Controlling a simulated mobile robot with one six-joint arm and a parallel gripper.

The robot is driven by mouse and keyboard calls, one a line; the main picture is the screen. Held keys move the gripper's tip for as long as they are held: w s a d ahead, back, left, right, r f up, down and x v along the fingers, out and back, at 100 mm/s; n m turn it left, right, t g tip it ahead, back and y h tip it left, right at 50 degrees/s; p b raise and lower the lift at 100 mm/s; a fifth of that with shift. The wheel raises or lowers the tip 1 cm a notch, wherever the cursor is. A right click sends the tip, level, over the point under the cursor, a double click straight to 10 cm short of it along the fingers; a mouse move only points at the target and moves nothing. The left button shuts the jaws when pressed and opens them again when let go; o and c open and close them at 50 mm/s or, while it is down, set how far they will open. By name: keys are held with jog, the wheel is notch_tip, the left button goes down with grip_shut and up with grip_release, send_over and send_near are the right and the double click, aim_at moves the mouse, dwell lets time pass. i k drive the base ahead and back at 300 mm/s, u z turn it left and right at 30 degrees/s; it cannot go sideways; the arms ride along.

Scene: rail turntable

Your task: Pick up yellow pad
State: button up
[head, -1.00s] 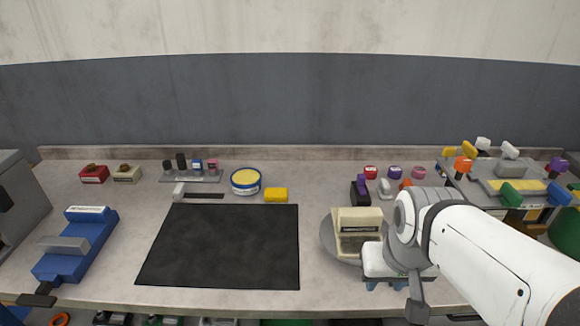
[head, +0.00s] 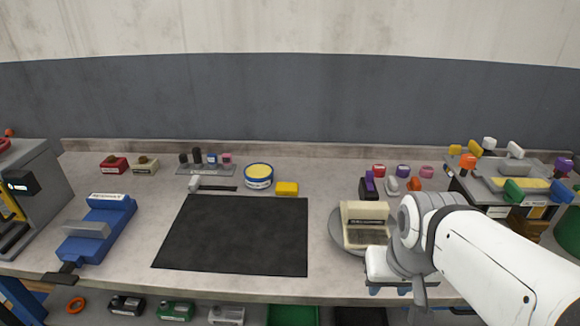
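A small yellow block (head: 287,188), the thing that looks most like the yellow pad, lies on the bench just behind the black mat's (head: 235,236) far right corner. A round tin (head: 258,176) with a yellow top and blue-and-white side stands just left of it. My gripper (head: 388,290) is at the front right of the bench, in front of the grey turntable, well to the right of the yellow block and nearer to me. Its fingers are mostly hidden by its white body, so I cannot tell if it is open or holds anything.
A cream box (head: 364,212) stands on the round grey turntable (head: 336,240) beside my gripper. A blue clamp-like device (head: 97,228) and a grey machine (head: 35,190) are at left. Small stamps and a rack of coloured caddies line the back right. The black mat is clear.

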aim_at(282, 188)
jog(key=u, duration=0.35)
jog(key=k, duration=1.2)
jog(key=u, duration=0.75)
jog(key=i, duration=1.45)
jog(key=z, duration=0.6)
jog(key=i, duration=0.55)
jog(key=u, duration=0.05)
